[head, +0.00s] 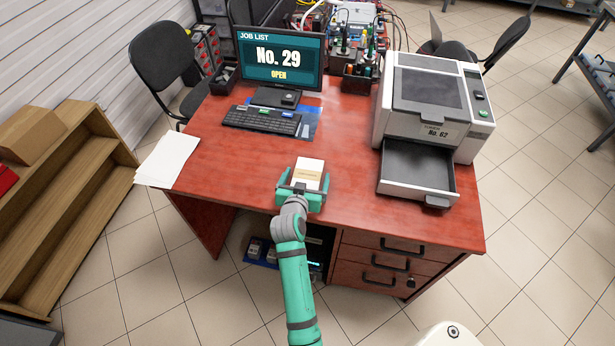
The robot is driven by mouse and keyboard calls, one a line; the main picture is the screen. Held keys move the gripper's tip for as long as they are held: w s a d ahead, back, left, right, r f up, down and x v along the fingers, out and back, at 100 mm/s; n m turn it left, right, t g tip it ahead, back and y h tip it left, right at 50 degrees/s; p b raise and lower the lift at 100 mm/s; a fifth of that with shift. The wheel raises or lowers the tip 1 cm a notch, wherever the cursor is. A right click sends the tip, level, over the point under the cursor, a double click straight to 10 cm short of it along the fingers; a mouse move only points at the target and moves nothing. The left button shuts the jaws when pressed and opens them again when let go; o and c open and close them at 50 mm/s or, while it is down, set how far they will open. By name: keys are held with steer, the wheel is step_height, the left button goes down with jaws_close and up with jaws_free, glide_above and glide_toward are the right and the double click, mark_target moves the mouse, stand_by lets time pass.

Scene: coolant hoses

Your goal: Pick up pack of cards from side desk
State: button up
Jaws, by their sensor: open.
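The pack of cards (308,170) is a small white and tan block near the front edge of the red-brown desk (245,165). My gripper (305,184) is at the desk's front edge, with its fingers open on either side of the pack's near part. Whether the fingers touch the pack cannot be told. The pack's near end is partly hidden by the gripper. My green and grey arm reaches up to it from below.
A printer (430,110) with its tray pulled out (418,170) stands to the right. A keyboard (262,120) and monitor (277,57) are behind the pack. White papers (167,159) lie at the left edge. The desk left of the pack is clear.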

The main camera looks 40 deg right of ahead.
steer(key=shift+x, duration=0.9)
steer(key=c, duration=1.3)
steer(key=shift+r, duration=0.1)
